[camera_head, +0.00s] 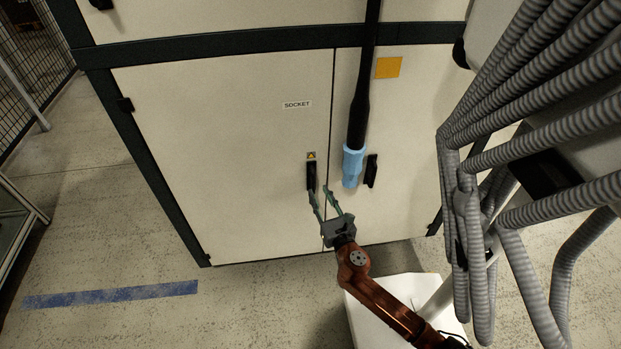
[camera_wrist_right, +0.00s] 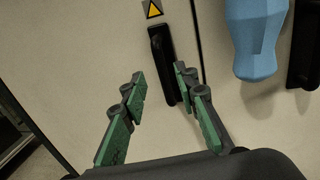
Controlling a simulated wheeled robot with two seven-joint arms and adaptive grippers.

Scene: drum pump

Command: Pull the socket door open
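The socket door (camera_head: 220,140) is the wide cream cabinet panel labelled SOCKET (camera_head: 297,105), and it looks closed. Its upright black handle (camera_head: 311,172) is near the door's right edge, below a yellow warning sticker (camera_head: 311,156). My right gripper (camera_head: 321,190) is open in front of the handle's lower end. In the right wrist view the handle (camera_wrist_right: 161,50) runs down between the open green fingers (camera_wrist_right: 158,76), closer to the right one. I cannot tell whether either finger touches it. My left gripper is not in view.
A black hose with a light blue end (camera_head: 352,165) hangs in front of the neighbouring door, close to my right gripper. A second black handle (camera_head: 371,170) is beside it. Grey ribbed hoses (camera_head: 560,80) fill the right side. The floor (camera_head: 110,235) at left is clear.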

